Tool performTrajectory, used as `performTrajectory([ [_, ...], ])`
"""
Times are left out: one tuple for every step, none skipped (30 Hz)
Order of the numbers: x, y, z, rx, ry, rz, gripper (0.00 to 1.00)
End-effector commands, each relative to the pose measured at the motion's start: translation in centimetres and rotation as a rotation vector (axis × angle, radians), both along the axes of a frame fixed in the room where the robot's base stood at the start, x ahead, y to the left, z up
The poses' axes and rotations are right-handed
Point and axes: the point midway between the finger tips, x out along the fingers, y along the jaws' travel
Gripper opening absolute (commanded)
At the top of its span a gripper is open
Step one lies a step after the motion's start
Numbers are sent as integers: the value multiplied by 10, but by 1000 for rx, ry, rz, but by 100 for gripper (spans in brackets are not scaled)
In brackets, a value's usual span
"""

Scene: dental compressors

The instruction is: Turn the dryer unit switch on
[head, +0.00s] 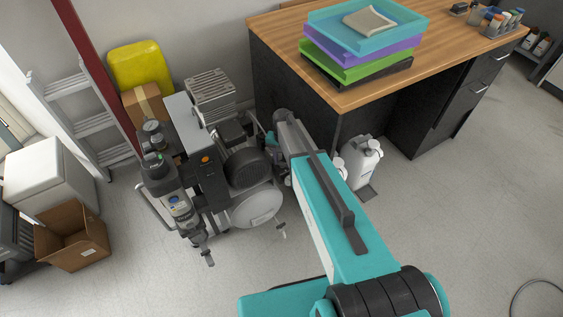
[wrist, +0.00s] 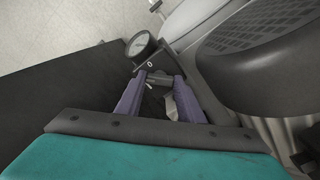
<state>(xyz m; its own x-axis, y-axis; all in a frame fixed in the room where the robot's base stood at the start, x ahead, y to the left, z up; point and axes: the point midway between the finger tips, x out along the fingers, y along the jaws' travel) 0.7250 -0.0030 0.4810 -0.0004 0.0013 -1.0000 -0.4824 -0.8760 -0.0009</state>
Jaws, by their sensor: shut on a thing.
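In the wrist view, my gripper (wrist: 160,79) has its two purple fingers closed at a dark panel marked "0". They are shut on a small dark part there, which I take to be the dryer unit switch (wrist: 159,76); the fingers hide much of it and its setting is unclear. A round gauge (wrist: 141,45) sits just beyond the fingertips. In the head view, the compressor assembly (head: 247,168) stands on the floor left of my arm. My arm hides the fingertips and the switch there.
A wooden-topped desk (head: 349,95) with stacked coloured trays (head: 352,53) stands behind my arm. White bottles (head: 364,163) stand on the floor beside it. A ladder (head: 90,122), a yellow container (head: 140,67) and an open cardboard box (head: 86,240) are at left. The right floor is mostly clear.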

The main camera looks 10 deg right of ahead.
Motion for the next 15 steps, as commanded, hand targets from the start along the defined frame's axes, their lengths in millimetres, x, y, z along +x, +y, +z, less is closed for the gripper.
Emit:
performTrajectory([
  [-1, -2, -1, -3, 2, 43, 12],
  [-1, -2, -1, -3, 2, 71, 12],
  [-1, -2, -1, -3, 2, 110, 12],
  [-1, -2, -1, -4, 2, 138, 12],
  [-1, -2, -1, -5, 1, 166, 12],
  [-1, -2, -1, -5, 1, 204, 12],
  [-1, -2, -1, -4, 2, 232, 12],
  [-1, -2, -1, -4, 2, 261, 12],
  [-1, -2, -1, -4, 2, 299, 12],
  [-1, -2, -1, -4, 2, 327, 12],
  [-1, -2, -1, -4, 2, 355, 12],
  [-1, -2, 0, -4, 2, 393, 12],
  [-1, -1, 0, -4, 2, 422, 12],
  [-1, -1, 0, -4, 2, 449, 12],
  [-1, -1, 0, -4, 2, 486, 12],
])
